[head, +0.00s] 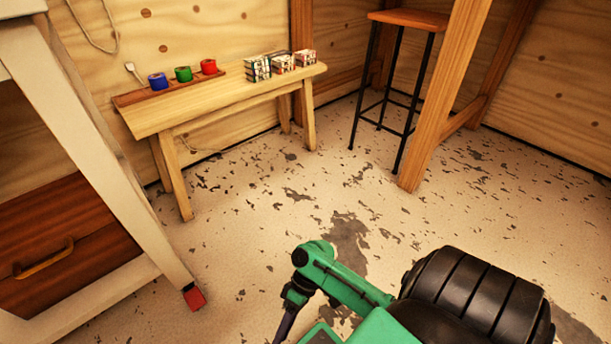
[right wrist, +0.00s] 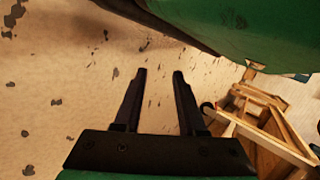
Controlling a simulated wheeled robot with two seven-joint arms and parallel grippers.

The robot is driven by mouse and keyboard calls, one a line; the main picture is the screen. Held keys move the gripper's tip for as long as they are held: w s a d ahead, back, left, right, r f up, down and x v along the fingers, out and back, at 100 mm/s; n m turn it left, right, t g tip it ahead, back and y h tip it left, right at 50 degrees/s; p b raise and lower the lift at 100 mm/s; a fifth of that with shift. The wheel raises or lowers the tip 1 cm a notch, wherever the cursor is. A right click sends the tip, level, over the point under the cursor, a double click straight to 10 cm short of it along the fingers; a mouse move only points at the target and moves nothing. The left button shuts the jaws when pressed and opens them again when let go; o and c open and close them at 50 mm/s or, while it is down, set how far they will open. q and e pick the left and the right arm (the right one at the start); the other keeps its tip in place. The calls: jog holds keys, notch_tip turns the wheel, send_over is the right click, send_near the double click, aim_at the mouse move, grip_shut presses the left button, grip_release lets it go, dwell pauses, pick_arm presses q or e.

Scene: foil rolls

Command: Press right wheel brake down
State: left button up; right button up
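A small red piece (head: 194,297), which looks like a wheel brake, sits at the foot of the white leg of a cart or bench at the left of the head view. No wheel can be made out clearly there. My right gripper (right wrist: 159,72) is open and empty in the right wrist view, with bare floor behind its two dark fingers. A green and black arm of mine crosses the bottom of the head view, but its fingertips do not show. The red piece cannot be made out in the right wrist view. My left gripper is not visible.
The white-framed cart (head: 98,128) has a dark wooden drawer (head: 95,275). A low wooden bench (head: 220,100) at the back holds coloured rolls and small boxes. A stool (head: 405,18) and slanted wooden post (head: 445,95) stand right of it. The middle floor is clear.

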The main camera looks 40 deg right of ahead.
jog(key=w+d+r+m+t+h+p, duration=0.1)
jog(key=w+d+r+t+h+p, duration=0.2)
jog(key=d+r+t+h+p, duration=0.2)
jog(key=d+r+h+p, duration=0.2)
jog(key=d+r+h, duration=0.1)
jog(key=d+r, duration=0.1)
jog(key=shift+w+r, duration=0.25)
jog(key=shift+w, duration=0.1)
jog(key=shift+f, duration=0.1)
